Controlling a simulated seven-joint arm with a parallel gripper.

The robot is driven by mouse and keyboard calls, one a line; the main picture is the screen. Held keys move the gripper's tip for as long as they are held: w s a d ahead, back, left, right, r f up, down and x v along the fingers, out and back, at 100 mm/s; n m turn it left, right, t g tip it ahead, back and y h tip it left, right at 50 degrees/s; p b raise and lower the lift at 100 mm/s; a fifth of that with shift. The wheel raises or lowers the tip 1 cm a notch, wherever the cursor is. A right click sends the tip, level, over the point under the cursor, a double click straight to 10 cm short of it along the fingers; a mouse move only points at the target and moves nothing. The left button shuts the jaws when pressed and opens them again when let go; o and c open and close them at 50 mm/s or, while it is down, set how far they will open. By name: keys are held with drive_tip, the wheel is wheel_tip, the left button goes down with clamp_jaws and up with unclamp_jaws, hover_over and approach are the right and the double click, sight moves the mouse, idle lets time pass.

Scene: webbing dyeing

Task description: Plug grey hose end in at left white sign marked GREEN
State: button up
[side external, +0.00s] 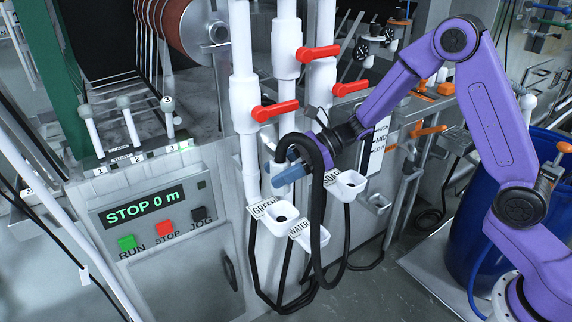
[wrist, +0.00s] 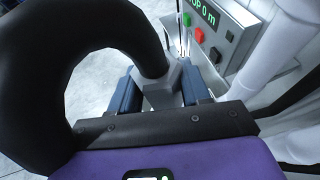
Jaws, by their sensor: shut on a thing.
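My gripper (side external: 287,172) has blue fingers and is shut on the grey hose end (wrist: 164,94), which sits between both fingers in the wrist view. The black hose (side external: 325,200) arches up over the fingers and hangs down in front. The white sign marked GREEN (side external: 264,208) is at the left of the sockets, on a white cup (side external: 283,221) with a dark round hole. My gripper is above this cup, apart from it. In the side view, the grey hose end is mostly hidden by the fingers and hose. The tip of the hose end is hidden.
A WATER cup (side external: 311,238) is just right and in front of the GREEN one, and a SOAP cup (side external: 349,184) is further right. White pipes with red valve handles (side external: 275,110) stand behind. A control panel (side external: 155,218) is left. Black hoses hang below.

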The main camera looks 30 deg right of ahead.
drive_tip(key=shift+f, duration=4.3)
drive_tip(key=o, duration=1.3)
